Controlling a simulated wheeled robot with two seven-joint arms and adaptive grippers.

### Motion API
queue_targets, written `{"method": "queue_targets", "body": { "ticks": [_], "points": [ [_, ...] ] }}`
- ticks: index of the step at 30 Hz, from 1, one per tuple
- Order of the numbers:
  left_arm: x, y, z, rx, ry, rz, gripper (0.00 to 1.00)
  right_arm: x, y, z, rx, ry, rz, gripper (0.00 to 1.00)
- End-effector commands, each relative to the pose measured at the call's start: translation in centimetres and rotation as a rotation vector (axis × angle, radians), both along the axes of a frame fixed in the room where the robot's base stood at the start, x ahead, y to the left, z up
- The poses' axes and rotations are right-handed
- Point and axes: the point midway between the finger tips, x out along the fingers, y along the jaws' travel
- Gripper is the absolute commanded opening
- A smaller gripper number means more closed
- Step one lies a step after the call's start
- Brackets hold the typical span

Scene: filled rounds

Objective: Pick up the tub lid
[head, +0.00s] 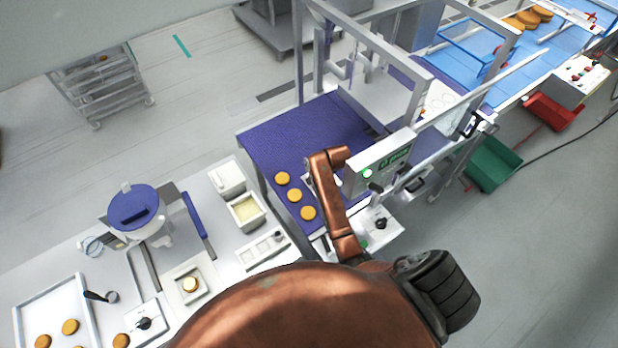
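An open white tub (246,211) with pale yellow filling stands on the light worktop left of the purple belt. Just behind it is a white, flat-topped rectangular piece (227,178) with a small raised part on top. I cannot tell whether this is the tub lid or another covered tub. A round blue lid (134,207) with a dark handle covers a pot-like vessel further left. No gripper fingers of mine can be made out. My copper-coloured body and an arm link fill the lower middle.
The purple belt (300,140) carries several orange-brown rounds. A white tray (60,300) with rounds lies at the lower left, near a small scale (146,323). A blue-handled tool (197,222) lies left of the tub. A metal frame and control box (380,162) stand over the belt.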

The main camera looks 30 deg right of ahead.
Motion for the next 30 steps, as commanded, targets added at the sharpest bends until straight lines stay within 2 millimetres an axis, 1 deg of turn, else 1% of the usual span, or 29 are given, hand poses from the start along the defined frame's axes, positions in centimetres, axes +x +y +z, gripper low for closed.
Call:
{"method": "queue_targets", "body": {
  "ticks": [1,3,8,12,16,21,24,30],
  "points": [
    [0.1,0.0,0.2,0.0,-0.001,0.0,0.31,-0.3,-0.6,0.0,-0.009,0.009,-0.007,0.35],
    [0.2,0.0,0.3,0.0,-0.003,-0.001,0.31,-0.3,-0.9,-0.5,-0.016,0.015,-0.011,0.35],
    [0.8,0.0,0.5,-0.001,-0.009,-0.002,0.31,0.4,-0.8,-2.1,-0.015,0.015,-0.01,0.35],
    [1.3,-0.1,1.1,-0.001,-0.016,-0.003,0.31,0.8,-0.8,-3.3,-0.015,0.015,-0.009,0.35],
    [1.3,-0.1,1.9,-0.002,-0.016,-0.003,0.31,1.5,-0.8,-4.9,-0.014,0.015,-0.008,0.35],
    [1.1,-0.1,2.1,-0.001,-0.014,-0.003,0.31,2.2,-0.8,-6.6,-0.015,0.012,-0.008,0.35],
    [1.0,-0.1,2.1,-0.001,-0.012,-0.002,0.31,2.3,-0.8,-7.1,-0.015,0.012,-0.008,0.35],
    [0.9,-0.1,2.1,-0.001,-0.011,-0.002,0.31,2.4,-0.8,-7.1,-0.015,0.011,-0.009,0.35]
  ]
}}
